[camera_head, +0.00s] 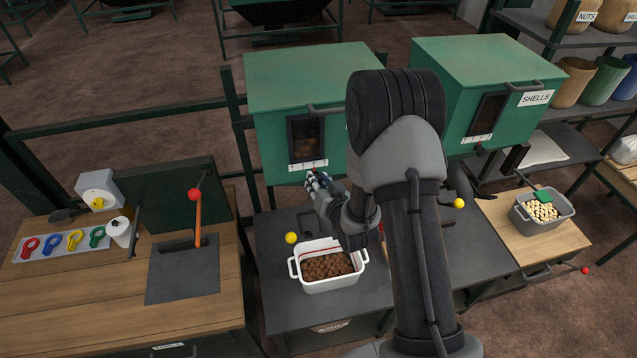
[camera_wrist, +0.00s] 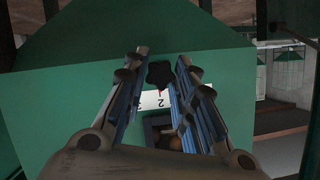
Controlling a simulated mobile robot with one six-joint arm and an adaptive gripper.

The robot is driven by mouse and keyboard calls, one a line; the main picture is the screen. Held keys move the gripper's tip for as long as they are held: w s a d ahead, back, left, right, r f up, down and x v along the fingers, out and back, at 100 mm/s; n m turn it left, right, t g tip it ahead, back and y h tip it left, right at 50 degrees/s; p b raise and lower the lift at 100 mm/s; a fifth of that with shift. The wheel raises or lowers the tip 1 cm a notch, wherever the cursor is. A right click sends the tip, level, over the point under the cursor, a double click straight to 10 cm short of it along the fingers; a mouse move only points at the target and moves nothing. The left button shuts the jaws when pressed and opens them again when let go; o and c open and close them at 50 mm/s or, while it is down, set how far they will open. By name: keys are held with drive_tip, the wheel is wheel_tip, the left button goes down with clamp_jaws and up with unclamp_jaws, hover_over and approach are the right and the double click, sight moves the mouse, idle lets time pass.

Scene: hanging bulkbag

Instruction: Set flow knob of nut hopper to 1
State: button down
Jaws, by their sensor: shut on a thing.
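The left green hopper (camera_head: 305,85) shows brown contents in its window; its name label is not visible. The front carries a white scale strip (camera_head: 308,166) below the window. My gripper (camera_head: 315,178) is at the hopper's front, just below this strip. In the wrist view, the dark lobed flow knob (camera_wrist: 160,73) sits between my fingertips, and my gripper (camera_wrist: 162,68) is shut on it. A red pointer (camera_wrist: 159,93) by the knob lies near the "2" on the scale strip (camera_wrist: 153,102). The other scale marks are mostly hidden by my fingers.
A white bin (camera_head: 328,285) of brown nuts stands below the hopper. The right hopper (camera_head: 490,75) is labelled SHELLS, with a grey bin (camera_head: 520,222) of pale pieces near it. A wooden workbench (camera_head: 90,300) with a red-knobbed lever (camera_head: 196,215) is at left.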

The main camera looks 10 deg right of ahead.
sight(302, 178)
drive_tip(key=shift+a+b, duration=0.9)
drive_tip(key=shift+a, duration=0.7)
drive_tip(key=shift+d, duration=0.15)
drive_tip(key=c, duration=1.3)
unclamp_jaws()
drive_tip(key=shift+s, duration=0.1)
drive_tip(key=v, duration=0.7)
drive_tip(key=shift+s, duration=0.15)
drive_tip(key=shift+r, duration=0.1)
